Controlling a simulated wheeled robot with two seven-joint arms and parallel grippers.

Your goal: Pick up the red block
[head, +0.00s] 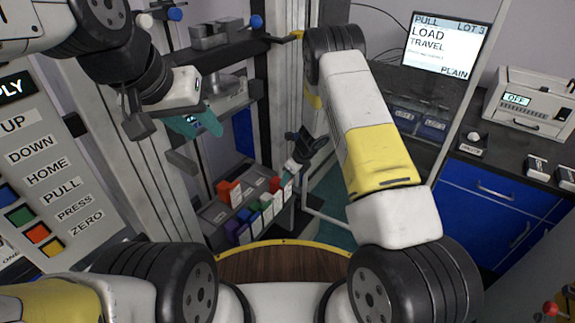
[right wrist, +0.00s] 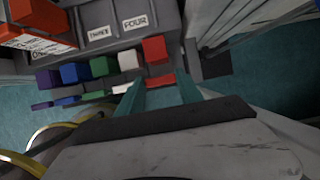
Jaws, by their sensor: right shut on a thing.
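A red block (head: 276,184) is at the right end of a row of coloured blocks on a grey rack. It also shows in the right wrist view (right wrist: 153,50), with a lower red part between my teal fingers. My right gripper (head: 290,168) reaches down to this end of the rack and is shut on the red block. The fingers hide part of it. Another red block (head: 229,191) with a white label stands at the rack's back left. My left gripper (head: 195,125) hangs above and left of the rack, apart from the blocks; its finger gap is unclear.
Purple, blue, green (right wrist: 103,66) and white (right wrist: 130,59) blocks stand close beside the red one. The rack (head: 207,216) has numbered labels. Upright machine columns (head: 280,90) rise behind. A button panel (head: 40,190) is at left, a counter with a monitor (head: 445,45) at right.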

